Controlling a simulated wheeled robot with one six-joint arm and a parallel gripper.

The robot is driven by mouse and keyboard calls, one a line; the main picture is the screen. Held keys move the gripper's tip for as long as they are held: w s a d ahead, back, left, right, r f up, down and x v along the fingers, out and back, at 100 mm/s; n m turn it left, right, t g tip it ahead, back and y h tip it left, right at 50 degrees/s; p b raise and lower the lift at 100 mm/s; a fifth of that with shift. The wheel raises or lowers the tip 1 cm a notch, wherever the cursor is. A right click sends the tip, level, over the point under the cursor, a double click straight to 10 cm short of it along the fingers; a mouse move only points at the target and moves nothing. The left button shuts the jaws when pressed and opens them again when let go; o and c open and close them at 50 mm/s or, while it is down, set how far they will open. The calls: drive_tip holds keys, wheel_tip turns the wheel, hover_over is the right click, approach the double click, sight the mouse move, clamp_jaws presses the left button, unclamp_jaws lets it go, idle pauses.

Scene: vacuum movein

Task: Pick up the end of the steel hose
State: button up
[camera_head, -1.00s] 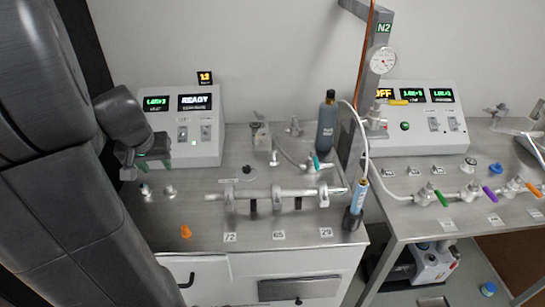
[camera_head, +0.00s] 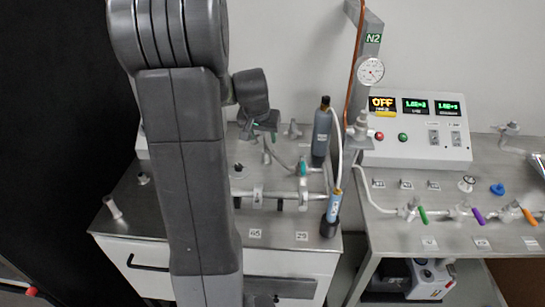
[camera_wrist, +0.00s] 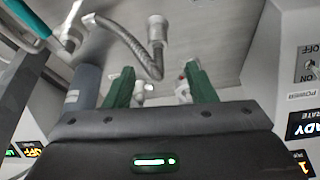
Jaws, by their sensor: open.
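The steel hose (camera_head: 284,159) is a thin grey curved line on the left bench, running toward a valve with a teal handle (camera_head: 303,168). In the wrist view the hose (camera_wrist: 128,40) shows as a braided grey tube, bending near a pale cylindrical fitting (camera_wrist: 157,29). I cannot tell whether its end is joined to that fitting. My gripper (camera_head: 262,130) is above the bench near the hose, at the back. In the wrist view my gripper (camera_wrist: 160,80) has its green fingers apart, with nothing held between them; the hose's bend appears beyond the gap.
A dark gas bottle (camera_head: 321,135) stands right of my gripper. A metal manifold (camera_head: 275,195) crosses the bench. The right bench carries a control box (camera_head: 415,140) and several valves. My arm hides much of the left bench.

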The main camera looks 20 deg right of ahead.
sight(266, 152)
drive_tip(key=x, duration=0.4)
drive_tip(key=shift+w+d+f, duration=0.1)
drive_tip(key=shift+f, duration=0.25)
drive_tip(key=x, duration=0.2)
drive_tip(key=s+p+x, duration=0.1)
drive_tip(key=x, duration=0.1)
drive_tip(key=shift+f, duration=0.25)
drive_tip(key=shift+w+f+p, duration=0.3)
drive_tip(key=shift+f, duration=0.3)
clamp_jaws()
drive_tip(key=shift+r, duration=0.1)
